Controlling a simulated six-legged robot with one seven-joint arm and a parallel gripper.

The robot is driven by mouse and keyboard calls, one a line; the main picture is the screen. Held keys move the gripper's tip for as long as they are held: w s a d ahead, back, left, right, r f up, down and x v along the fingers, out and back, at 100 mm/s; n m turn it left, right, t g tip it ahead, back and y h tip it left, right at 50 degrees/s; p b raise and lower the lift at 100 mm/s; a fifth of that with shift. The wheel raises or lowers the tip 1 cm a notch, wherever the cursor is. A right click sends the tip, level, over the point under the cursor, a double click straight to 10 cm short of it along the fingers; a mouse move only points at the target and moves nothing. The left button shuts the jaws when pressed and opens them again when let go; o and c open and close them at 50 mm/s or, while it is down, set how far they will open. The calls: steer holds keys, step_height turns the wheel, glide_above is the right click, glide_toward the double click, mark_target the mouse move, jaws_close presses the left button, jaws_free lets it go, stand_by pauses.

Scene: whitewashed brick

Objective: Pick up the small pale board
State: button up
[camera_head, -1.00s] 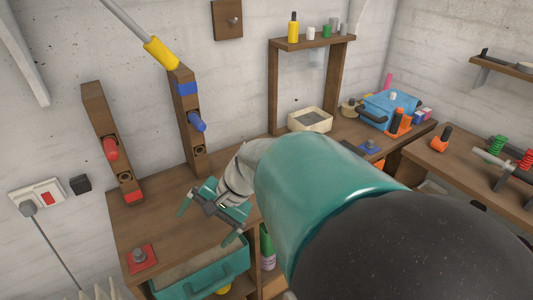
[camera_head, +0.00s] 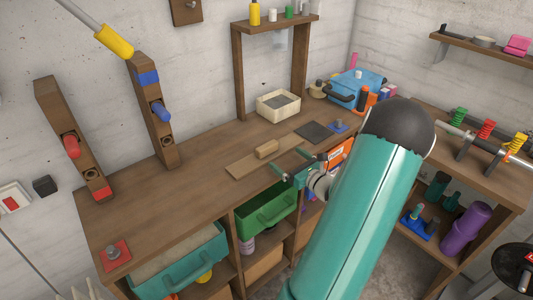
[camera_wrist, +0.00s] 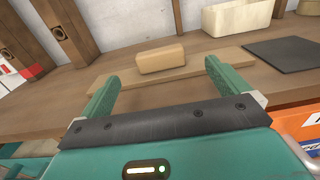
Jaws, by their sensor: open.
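A thin, flat, pale brown board (camera_head: 240,171) lies on the wooden workbench. A small tan block (camera_head: 267,149) appears to rest on it. In the wrist view, the board (camera_wrist: 215,68) shows beyond my fingers, with the block (camera_wrist: 160,58) on its middle. My gripper (camera_head: 290,160) is open and empty at the bench's front edge, just right of the board. In the wrist view, my gripper (camera_wrist: 162,72) has its two green fingers spread apart, pointing towards the block and board. Neither finger clearly touches them.
A dark flat square (camera_head: 314,132) lies right of the board, with a cream box (camera_head: 279,104) behind. Two upright wooden posts (camera_head: 152,112) stand at the left. Green drawers (camera_head: 266,212) sit under the front edge. The bench left of the board is mostly clear.

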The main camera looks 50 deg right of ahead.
mark_target(267, 150)
steer(key=x, duration=0.7)
steer(key=shift+w+a, duration=0.1)
steer(key=shift+w, duration=0.05)
steer(key=shift+f+x, duration=0.1)
steer(key=shift+x, duration=1.25)
steer(key=shift+f+x, duration=0.15)
steer(key=shift+x, duration=1.25)
steer(key=c, duration=1)
steer(key=shift+c, duration=0.2)
steer(key=shift+r, duration=0.1)
